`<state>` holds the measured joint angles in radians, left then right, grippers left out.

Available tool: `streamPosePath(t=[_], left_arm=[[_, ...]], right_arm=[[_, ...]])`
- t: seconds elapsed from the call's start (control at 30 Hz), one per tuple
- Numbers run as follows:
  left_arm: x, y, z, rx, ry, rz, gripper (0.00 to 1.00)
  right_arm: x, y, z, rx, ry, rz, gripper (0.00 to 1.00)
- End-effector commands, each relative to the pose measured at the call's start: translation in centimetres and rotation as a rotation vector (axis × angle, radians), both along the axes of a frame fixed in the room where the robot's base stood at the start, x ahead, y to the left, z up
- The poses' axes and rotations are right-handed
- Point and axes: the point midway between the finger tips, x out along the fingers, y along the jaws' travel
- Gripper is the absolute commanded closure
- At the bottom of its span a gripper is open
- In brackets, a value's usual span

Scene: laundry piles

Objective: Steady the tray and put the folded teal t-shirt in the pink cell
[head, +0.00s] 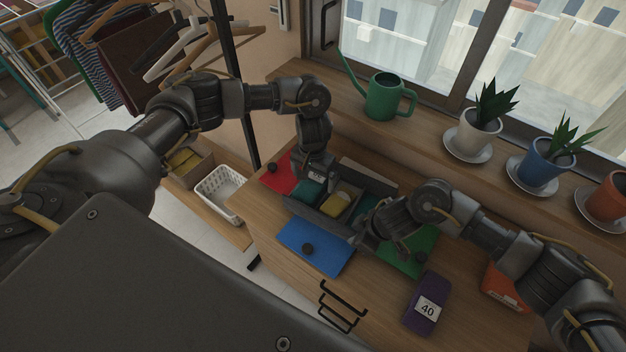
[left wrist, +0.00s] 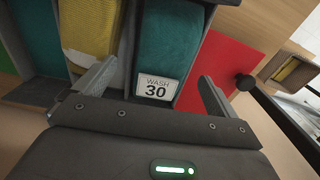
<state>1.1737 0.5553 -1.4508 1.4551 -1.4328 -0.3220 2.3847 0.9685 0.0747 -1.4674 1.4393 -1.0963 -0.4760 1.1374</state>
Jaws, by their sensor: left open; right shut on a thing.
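The grey tray (head: 317,219) stands on the wooden table, split into cells. A folded teal t-shirt (left wrist: 172,45) with a "WASH 30" label lies in its left end cell; it also shows in the head view (head: 307,192). My left gripper (head: 315,179) is open over that end, its fingers on either side of the teal cloth in the left wrist view (left wrist: 153,88). A yellow folded piece (head: 340,201) fills the middle cell, and more teal (left wrist: 38,38) shows beyond it. My right gripper (head: 368,238) is shut at the tray's right end, apparently on its wall. I see no pink cell.
Red (head: 280,176), blue (head: 315,245) and green (head: 415,252) sheets lie around the tray. A purple folded piece labelled 40 (head: 427,303) and an orange one (head: 503,286) lie at right. A watering can (head: 384,99) and potted plants line the sill.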

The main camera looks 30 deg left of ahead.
Motion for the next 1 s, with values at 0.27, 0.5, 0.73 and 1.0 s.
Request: streamPosePath(t=[0.27, 0.5, 0.73, 1.0], left_arm=[[0.1, 0.1, 2.5, 0.002, -0.002, -0.001, 0.04], [0.0, 0.0, 3.7, 0.001, 0.000, 0.000, 0.04], [0.0, 0.0, 3.7, 0.001, 0.001, 0.000, 0.04], [0.0, 0.0, 3.7, 0.001, 0.001, 0.000, 0.04]], right_arm=[[0.0, 0.0, 0.0, 0.000, 0.000, 0.000, 1.00], [0.0, 0.0, 0.0, 0.000, 0.000, 0.000, 1.00], [0.0, 0.0, 0.0, 0.000, 0.000, 0.000, 1.00], [0.0, 0.0, 0.0, 0.000, 0.000, 0.000, 1.00]])
